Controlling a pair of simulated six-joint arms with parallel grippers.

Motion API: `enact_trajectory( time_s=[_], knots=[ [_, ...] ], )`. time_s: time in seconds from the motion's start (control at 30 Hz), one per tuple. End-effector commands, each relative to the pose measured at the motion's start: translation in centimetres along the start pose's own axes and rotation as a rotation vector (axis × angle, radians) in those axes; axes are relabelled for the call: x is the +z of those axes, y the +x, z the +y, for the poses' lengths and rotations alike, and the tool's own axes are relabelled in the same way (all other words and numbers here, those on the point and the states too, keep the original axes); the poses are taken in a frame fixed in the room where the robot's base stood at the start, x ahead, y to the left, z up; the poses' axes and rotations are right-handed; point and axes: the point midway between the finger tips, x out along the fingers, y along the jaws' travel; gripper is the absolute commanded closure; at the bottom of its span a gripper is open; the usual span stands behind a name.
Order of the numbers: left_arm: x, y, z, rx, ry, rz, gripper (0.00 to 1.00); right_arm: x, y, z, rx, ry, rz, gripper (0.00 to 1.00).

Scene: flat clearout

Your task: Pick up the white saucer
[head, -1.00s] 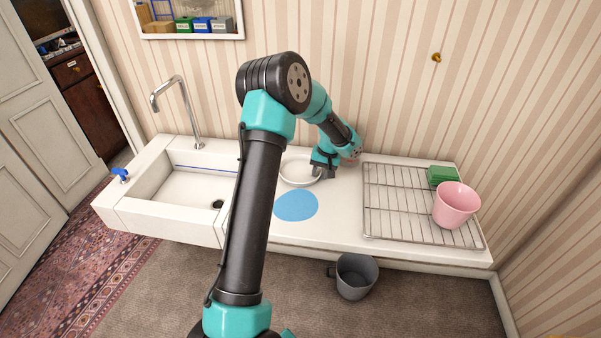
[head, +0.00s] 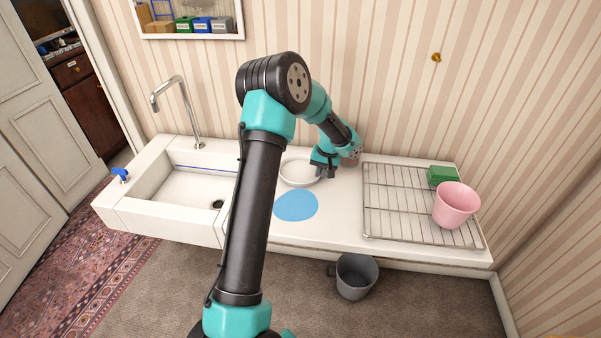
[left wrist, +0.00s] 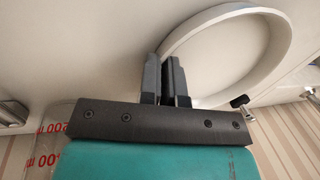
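The white saucer (head: 287,181) lies on the white counter between the sink and the wire rack, behind the blue round patch. In the left wrist view its pale raised rim (left wrist: 284,45) curves round to the fingers. My left gripper (head: 325,173) is at the saucer's right side, pointing down. In the left wrist view its two dark fingers (left wrist: 168,75) are close together on the rim, which runs in between them. Whether the saucer is clear of the counter cannot be told. My right gripper is not in view.
A blue round patch (head: 296,205) lies in front of the saucer. The wire rack (head: 390,212) at right holds a pink cup (head: 456,204) and a green block (head: 443,175). The sink (head: 180,190) and tap (head: 186,110) are left. A grey bucket (head: 355,277) stands on the floor.

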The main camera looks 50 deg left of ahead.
Motion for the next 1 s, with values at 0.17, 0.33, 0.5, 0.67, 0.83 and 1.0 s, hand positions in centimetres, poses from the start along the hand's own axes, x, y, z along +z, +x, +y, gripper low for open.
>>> enact_trajectory(
  time_s=[0.17,0.33,0.5,0.67,0.83,1.0],
  knots=[
    [0.0,0.0,0.0,0.000,0.000,0.000,1.00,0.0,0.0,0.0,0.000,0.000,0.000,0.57],
    [0.0,-0.1,0.0,0.000,0.000,0.000,1.00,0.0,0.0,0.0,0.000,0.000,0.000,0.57],
    [0.0,-0.9,-0.2,0.000,-0.001,0.001,1.00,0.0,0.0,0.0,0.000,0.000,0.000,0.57],
    [0.0,-2.5,-0.5,0.000,0.000,0.002,1.00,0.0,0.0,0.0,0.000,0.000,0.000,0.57],
    [1.0,-3.6,-0.7,-0.001,0.002,-0.001,1.00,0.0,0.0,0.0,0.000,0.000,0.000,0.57],
    [3.5,-3.9,-0.6,-0.001,0.003,0.000,1.00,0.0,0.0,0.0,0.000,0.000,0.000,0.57]
  ],
)
